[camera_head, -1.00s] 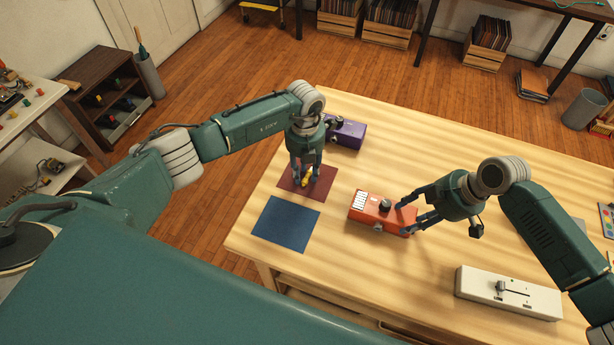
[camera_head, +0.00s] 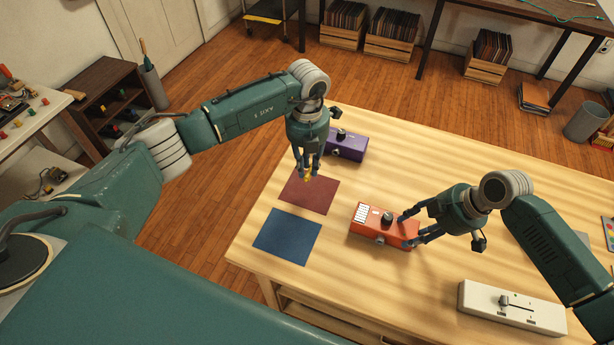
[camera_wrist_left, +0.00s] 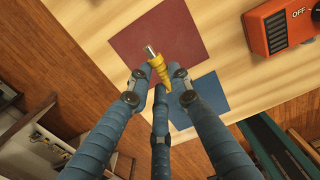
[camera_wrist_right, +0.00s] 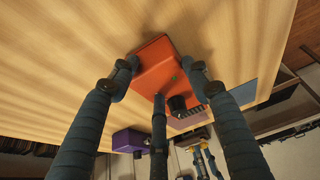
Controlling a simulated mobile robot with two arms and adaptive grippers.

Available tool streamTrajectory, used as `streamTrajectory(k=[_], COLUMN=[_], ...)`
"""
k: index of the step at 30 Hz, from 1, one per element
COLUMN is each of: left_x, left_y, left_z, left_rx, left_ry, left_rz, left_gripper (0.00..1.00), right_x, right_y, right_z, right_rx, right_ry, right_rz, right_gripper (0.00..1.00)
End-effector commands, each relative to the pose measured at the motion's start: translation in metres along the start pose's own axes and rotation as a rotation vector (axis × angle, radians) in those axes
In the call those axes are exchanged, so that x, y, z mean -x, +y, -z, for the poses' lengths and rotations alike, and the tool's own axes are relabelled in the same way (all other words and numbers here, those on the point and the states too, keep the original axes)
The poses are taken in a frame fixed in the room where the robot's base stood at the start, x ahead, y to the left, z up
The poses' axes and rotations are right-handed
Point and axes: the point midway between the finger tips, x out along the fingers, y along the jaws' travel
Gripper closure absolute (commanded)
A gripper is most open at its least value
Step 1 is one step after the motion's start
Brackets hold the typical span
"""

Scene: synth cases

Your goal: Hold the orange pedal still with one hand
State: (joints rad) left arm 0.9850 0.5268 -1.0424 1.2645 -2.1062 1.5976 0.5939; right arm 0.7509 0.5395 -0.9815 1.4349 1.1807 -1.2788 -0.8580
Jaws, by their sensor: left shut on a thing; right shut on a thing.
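The orange pedal (camera_head: 378,226) lies on the wooden table, with a black knob and a white-marked end. My right gripper (camera_head: 408,231) is shut on its right end; in the right wrist view the fingers (camera_wrist_right: 170,80) straddle the orange body (camera_wrist_right: 158,62). My left gripper (camera_head: 308,172) holds a small yellow plug with a metal tip (camera_wrist_left: 156,66) above the dark red mat. In the left wrist view its fingers (camera_wrist_left: 158,80) close around the plug. A corner of the orange pedal (camera_wrist_left: 282,25) with an "OFF" label shows there too.
A dark red mat (camera_head: 310,195) and a blue mat (camera_head: 287,237) lie at the table's left edge. A purple pedal (camera_head: 347,147) sits behind them. A white slider box (camera_head: 510,308) lies at front right. Bare table lies between the purple and orange pedals.

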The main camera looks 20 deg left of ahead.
Motion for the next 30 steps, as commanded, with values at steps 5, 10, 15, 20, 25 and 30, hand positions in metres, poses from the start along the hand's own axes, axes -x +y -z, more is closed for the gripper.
streamTrajectory(k=[5,10,15,20,25,30], left_x=[0.005,-0.013,-0.023,-0.039,-0.063,-0.07], left_y=[-0.015,-0.061,-0.114,-0.149,-0.179,-0.203], left_z=[0.013,0.054,0.103,0.143,0.174,0.2], left_rx=[-0.003,-0.003,0.012,0.014,-0.019,-0.022], left_ry=[0.003,0.004,0.001,0.008,0.011,0.007], left_rz=[0.021,0.092,0.181,0.283,0.44,0.579], left_gripper=[1.0,1.0,1.0,1.0,1.0,1.0], right_x=[-0.009,-0.009,-0.009,-0.009,-0.009,-0.009], right_y=[-0.007,-0.007,-0.007,-0.007,-0.007,-0.007], right_z=[-0.009,-0.009,-0.009,-0.009,-0.009,-0.009], right_rx=[-0.005,-0.005,-0.005,-0.005,-0.005,-0.005], right_ry=[-0.018,-0.018,-0.018,-0.018,-0.018,-0.018], right_rz=[0.018,0.018,0.017,0.018,0.018,0.018], right_gripper=[0.84,0.84,0.84,0.84,0.84,0.84])
